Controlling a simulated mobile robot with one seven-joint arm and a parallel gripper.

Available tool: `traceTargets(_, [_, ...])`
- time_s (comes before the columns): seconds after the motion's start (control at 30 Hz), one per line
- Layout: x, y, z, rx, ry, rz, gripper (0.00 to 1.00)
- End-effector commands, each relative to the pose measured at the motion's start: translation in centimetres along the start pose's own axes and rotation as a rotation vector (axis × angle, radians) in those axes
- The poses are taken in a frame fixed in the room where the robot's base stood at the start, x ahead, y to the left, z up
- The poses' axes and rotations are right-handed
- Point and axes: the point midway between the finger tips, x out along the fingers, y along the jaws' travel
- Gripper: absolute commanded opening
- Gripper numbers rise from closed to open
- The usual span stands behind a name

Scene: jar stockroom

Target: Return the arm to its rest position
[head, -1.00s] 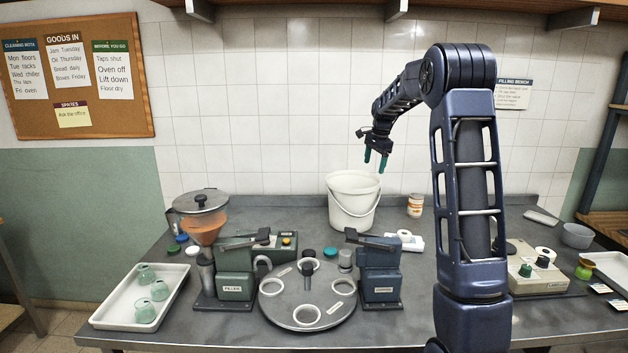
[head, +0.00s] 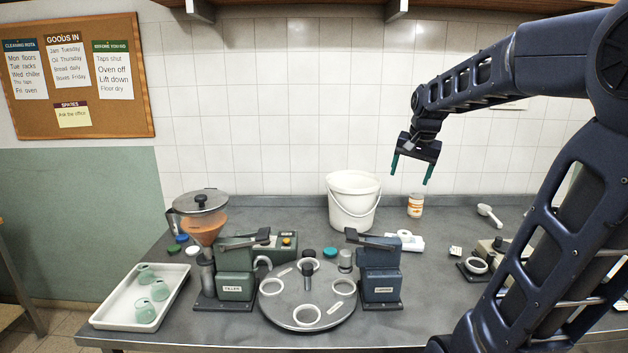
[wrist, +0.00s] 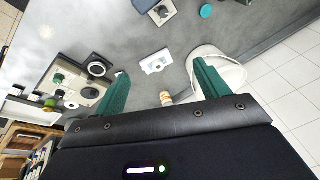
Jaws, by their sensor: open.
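My gripper (head: 411,170) hangs in the air in the head view, to the right of the white bucket (head: 352,205) and above the small orange-labelled can (head: 415,206). Its two green fingers are apart with nothing between them. My arm reaches in from the right side of the head view. In the wrist view the open fingers of my gripper (wrist: 160,88) frame the bench top, with the bucket (wrist: 232,66) behind the right finger and the can (wrist: 167,99) between them.
The bench holds a round turntable (head: 306,312), a green filler (head: 237,280), a blue machine (head: 381,285) and a white tray (head: 112,312) with green jars. A white scoop (head: 489,214) lies at the back right. My arm hides much of the bench's right end.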

Motion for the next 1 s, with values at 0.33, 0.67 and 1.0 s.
traceTargets(0.33, [-0.6,5.1,9.6,-0.236,0.060,0.009,0.74])
traceTargets(0.67, [0.9,8.6,16.1,-0.413,0.100,0.031,0.74])
traceTargets(1.0, [1.2,9.1,17.0,-0.441,0.105,0.036,0.74])
